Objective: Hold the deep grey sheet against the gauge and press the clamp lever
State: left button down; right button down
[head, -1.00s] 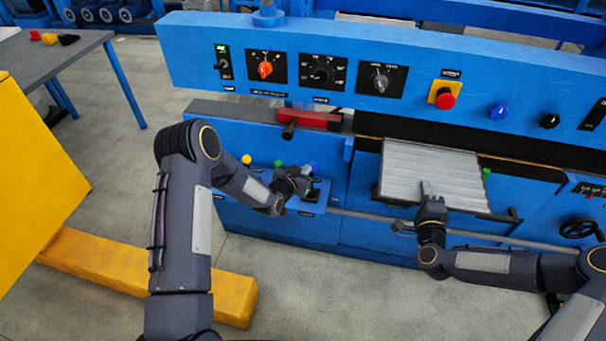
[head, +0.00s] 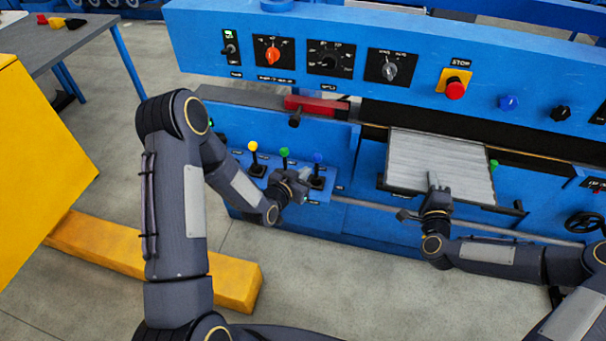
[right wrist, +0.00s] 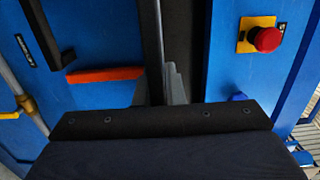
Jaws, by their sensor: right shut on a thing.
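The grey ribbed sheet (head: 440,160) lies flat on the machine's right side in the head view. My right gripper (head: 433,184) is shut on the sheet's front edge. In the right wrist view its fingers (right wrist: 165,88) show beyond the dark wrist, and the sheet is hard to make out. Small levers with yellow (head: 253,146), green (head: 284,152) and blue (head: 318,157) knobs stand on a blue box at the machine's front. My left gripper (head: 303,177) is beside the blue-knobbed lever, on the green one's side; contact and its finger opening are unclear. I cannot identify the gauge.
The control panel (head: 420,50) runs above, with dials and a red stop button (head: 455,89). A red block (head: 318,105) with a black handle sits behind the levers. A handwheel (head: 585,224) is at right. A yellow beam (head: 150,260) lies on the floor at left.

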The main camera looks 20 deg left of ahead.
jog(key=shift+w+r, duration=0.15)
jog(key=shift+r, duration=0.15)
pick_arm(q)
jog(key=shift+s+r, duration=0.15)
jog(key=shift+s, duration=0.15)
